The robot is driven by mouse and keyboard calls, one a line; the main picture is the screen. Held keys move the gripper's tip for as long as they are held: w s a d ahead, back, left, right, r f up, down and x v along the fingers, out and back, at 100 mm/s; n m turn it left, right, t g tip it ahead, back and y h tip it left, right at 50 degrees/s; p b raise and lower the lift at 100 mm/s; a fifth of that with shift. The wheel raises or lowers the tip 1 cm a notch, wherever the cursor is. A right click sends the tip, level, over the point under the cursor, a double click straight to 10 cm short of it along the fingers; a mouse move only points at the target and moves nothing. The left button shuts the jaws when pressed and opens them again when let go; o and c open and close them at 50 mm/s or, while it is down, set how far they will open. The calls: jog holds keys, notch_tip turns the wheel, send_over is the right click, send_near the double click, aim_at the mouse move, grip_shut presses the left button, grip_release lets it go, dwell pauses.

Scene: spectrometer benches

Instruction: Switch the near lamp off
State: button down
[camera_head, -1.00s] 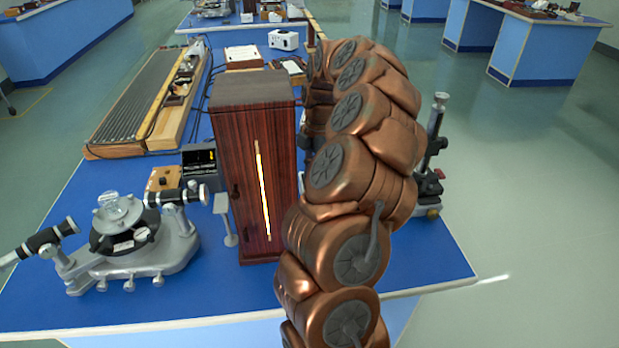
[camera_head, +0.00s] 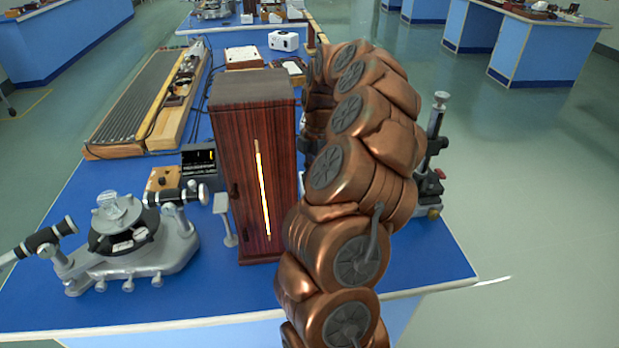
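The near lamp appears to be the tall dark-red wooden box (camera_head: 229,140) on the blue bench, with a narrow bright slit glowing in its front face, so it is lit. It stands upright, with a small dark knob on its left side. My copper arm (camera_head: 352,200) rises in front and to the right of the box and bends over to its right side. The end of my arm is at or behind the box's right edge, where only dark parts show. My gripper's fingers are hidden, and contact with the box cannot be seen.
A grey spectrometer (camera_head: 130,248) stands left of the box, with a small black meter (camera_head: 200,160) behind it. A long ribbed wooden apparatus (camera_head: 135,108) lies further back. A metal stand (camera_head: 436,135) is right of my arm. The bench's front right is clear.

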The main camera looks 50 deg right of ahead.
jog(key=shift+r, duration=0.1)
jog(key=shift+r+p, duration=1.1)
jog(key=shift+r, duration=2.3)
